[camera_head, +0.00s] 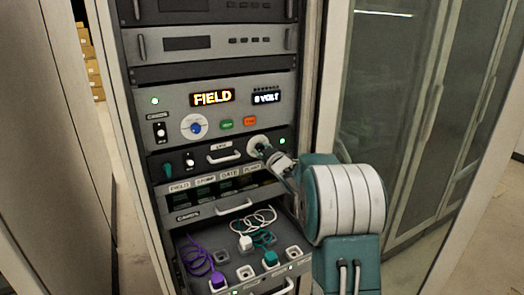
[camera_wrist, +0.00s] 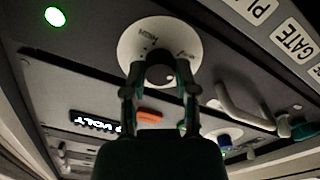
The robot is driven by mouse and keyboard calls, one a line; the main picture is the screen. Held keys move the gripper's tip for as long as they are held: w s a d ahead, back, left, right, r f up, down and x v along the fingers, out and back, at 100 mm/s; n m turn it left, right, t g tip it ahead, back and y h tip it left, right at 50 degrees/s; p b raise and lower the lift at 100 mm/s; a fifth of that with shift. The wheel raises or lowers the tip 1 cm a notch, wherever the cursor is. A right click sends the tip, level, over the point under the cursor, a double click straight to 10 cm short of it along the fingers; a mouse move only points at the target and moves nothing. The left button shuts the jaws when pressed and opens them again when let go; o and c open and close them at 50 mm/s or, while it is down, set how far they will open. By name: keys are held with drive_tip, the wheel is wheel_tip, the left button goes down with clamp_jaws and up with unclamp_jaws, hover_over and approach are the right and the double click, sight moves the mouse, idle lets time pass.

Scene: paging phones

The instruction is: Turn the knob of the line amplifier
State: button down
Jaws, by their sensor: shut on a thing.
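The line amplifier appears to be the dark rack panel (camera_head: 190,163) with a white handle and a small label. Its knob sits at the panel's right end on a round pale dial plate (camera_head: 257,141), mostly hidden by my gripper (camera_head: 265,149) in the head view. In the wrist view, the dark round knob (camera_wrist: 160,74) stands in front of the white dial plate (camera_wrist: 150,35), whose markings are only partly readable. My gripper (camera_wrist: 160,82) has one finger on each side of the knob and is shut on it.
Above is a panel with a lit FIELD display (camera_head: 212,97), a blue-centred dial (camera_head: 194,126) and green and orange buttons. Below, an open drawer (camera_head: 205,242) holds purple, white and teal plugs with cords. Glass cabinet doors (camera_head: 410,110) stand to the right.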

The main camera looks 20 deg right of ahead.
drive_tip(key=n, duration=0.5)
drive_tip(key=shift+a+n, duration=0.1)
drive_tip(key=shift+n, duration=0.2)
drive_tip(key=shift+f, duration=0.1)
idle(0.3)
drive_tip(key=shift+c, duration=2)
unclamp_jaws()
drive_tip(key=shift+w, duration=0.1)
drive_tip(key=shift+a, duration=0.1)
drive_tip(key=shift+s, duration=0.5)
drive_tip(key=s, duration=1.1)
drive_tip(key=shift+d, duration=0.25)
